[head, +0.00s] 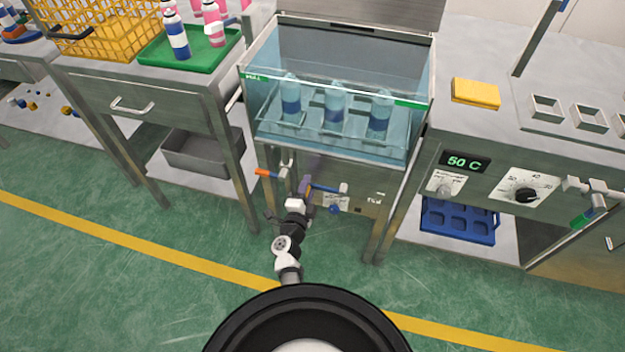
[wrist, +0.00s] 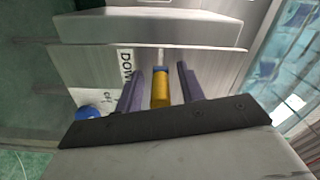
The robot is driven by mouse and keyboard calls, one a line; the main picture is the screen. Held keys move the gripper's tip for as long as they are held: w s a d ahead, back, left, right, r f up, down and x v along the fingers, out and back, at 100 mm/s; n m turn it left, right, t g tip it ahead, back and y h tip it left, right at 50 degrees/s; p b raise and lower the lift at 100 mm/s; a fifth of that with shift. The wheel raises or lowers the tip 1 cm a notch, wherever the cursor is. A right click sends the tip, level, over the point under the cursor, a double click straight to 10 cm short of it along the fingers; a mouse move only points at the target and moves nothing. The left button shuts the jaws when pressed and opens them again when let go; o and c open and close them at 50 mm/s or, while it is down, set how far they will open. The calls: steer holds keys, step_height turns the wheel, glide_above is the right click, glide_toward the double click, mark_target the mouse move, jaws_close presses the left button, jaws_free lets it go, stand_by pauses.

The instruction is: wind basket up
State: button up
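The basket (head: 281,122) is a clear-looking rack inside the glass water tank (head: 270,90) in the head view. It holds three upright cans with blue bands, such as the middle can (head: 334,112). My gripper (head: 308,189) is at the steel panel below the tank. In the wrist view its two purple fingers (wrist: 160,90) stand apart, one on each side of a yellow handle (wrist: 160,92) with a blue end. Gaps show between the handle and both fingers. A label reading "DOW", partly hidden, is on the panel left of the handle.
A blue knob (wrist: 88,112) sits left of the fingers. In the head view, an orange-ended valve (head: 265,172) and a blue-handled valve (head: 330,188) flank the gripper. A "50 C" display (head: 464,162) is on the right bench. The green floor in front is clear.

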steer(key=shift+w, duration=0.25)
jaws_close()
steer(key=shift+d+r+m, duration=0.1)
steer(key=shift+r+m, duration=0.2)
steer(key=shift+r, duration=0.15)
stand_by(0.3)
